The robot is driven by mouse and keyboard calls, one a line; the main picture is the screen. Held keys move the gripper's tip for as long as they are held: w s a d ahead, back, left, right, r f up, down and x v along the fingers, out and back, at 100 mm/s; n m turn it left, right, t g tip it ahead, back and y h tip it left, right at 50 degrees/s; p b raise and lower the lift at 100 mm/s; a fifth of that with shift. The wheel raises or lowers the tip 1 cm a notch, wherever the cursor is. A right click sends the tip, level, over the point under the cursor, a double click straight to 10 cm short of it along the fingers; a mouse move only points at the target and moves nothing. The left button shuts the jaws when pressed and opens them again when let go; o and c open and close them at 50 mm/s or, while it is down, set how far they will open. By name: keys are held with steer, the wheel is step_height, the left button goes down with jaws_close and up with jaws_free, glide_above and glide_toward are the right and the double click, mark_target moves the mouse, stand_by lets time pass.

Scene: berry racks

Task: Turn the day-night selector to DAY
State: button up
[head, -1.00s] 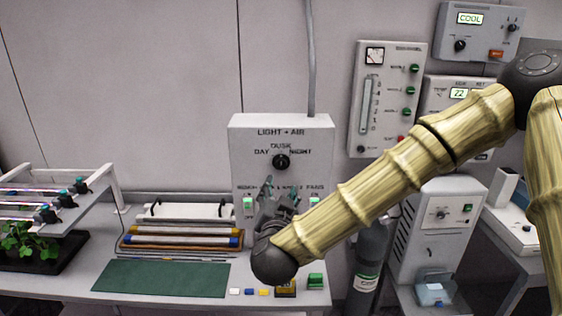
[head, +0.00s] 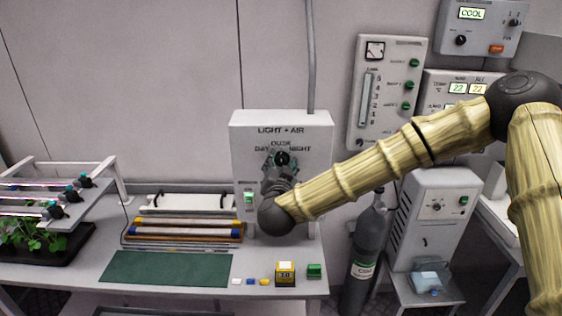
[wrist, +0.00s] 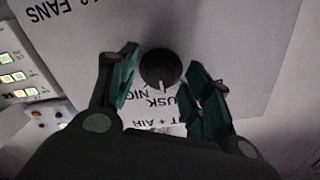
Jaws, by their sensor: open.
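The day-night selector is a round black knob (head: 282,158) on the grey LIGHT + AIR box (head: 247,135). DAY is printed to its left, DUSK above and NIGHT to its right. In the wrist view the knob (wrist: 160,68) shows a pale pointer mark that appears to point toward the DUSK lettering. My gripper (head: 281,163) is in front of the box at knob height. In the wrist view my gripper (wrist: 164,85) is open, with one green-padded finger on each side of the knob and visible gaps between. Whether the fingertips reach around it in depth is hard to tell.
A green-lit switch (head: 249,199) sits low on the box's left side. A gas cylinder (head: 367,250) stands to the right.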

steer(key=c, duration=1.1)
steer(key=shift+o, duration=0.2)
steer(key=n+b, duration=0.1)
steer(key=n, duration=0.4)
steer(key=shift+b, duration=0.35)
steer(key=shift+n+b, duration=0.6)
steer(key=shift+n, duration=2.1)
steer(key=o, duration=1.1)
steer(key=shift+w, duration=0.1)
steer(key=shift+c, duration=0.2)
